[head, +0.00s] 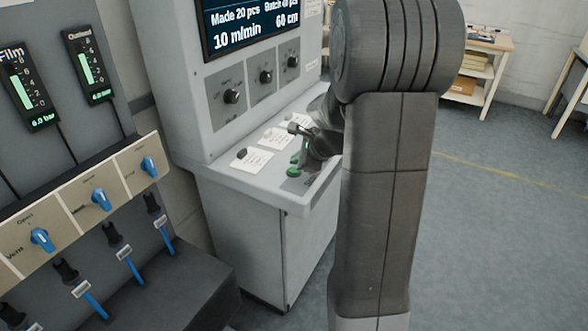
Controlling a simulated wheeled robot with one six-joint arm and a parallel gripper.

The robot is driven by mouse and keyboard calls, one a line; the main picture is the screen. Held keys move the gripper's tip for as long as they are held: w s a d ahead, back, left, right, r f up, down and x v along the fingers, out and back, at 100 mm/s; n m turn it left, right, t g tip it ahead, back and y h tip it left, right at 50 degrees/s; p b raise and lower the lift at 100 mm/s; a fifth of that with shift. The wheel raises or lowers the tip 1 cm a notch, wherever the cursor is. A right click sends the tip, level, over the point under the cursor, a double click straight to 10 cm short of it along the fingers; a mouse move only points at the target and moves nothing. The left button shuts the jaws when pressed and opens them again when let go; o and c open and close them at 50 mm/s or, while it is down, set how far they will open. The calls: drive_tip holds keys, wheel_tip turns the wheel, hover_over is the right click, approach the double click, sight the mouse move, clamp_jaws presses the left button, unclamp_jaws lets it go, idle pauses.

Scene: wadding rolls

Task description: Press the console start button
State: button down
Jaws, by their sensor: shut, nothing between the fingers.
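The console (245,215) is a light grey cabinet with a sloped top, in the middle of the head view. A green button (293,172) sits near the front right of its sloped top, on a dark plate. My gripper (298,159) is shut and empty, with its fingertips right at or just above the green button. I cannot tell whether they touch it. My arm hides the right part of the console top. The lettering by the green button is too small to read.
Other small buttons with white labels (252,160) lie left of and behind the green one. Three black knobs and a display (250,25) are on the upright panel. A valve panel (80,210) stands at left. A shelf table (485,65) stands at back right. Open floor lies right.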

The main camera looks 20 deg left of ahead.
drive_tip(key=shift+f, duration=0.15)
idle(0.6)
drive_tip(key=shift+f+b, duration=0.3)
drive_tip(key=shift+f+b, duration=0.35)
drive_tip(key=shift+f, duration=0.1)
idle(0.6)
drive_tip(key=shift+r, duration=0.1)
drive_tip(key=shift+r+p, duration=0.75)
drive_tip(key=shift+p, duration=0.1)
wheel_tip(320, 180, up, 5)
drive_tip(key=p, duration=0.4)
drive_tip(key=shift+p, duration=0.35)
drive_tip(key=shift+r, duration=0.1)
idle(0.4)
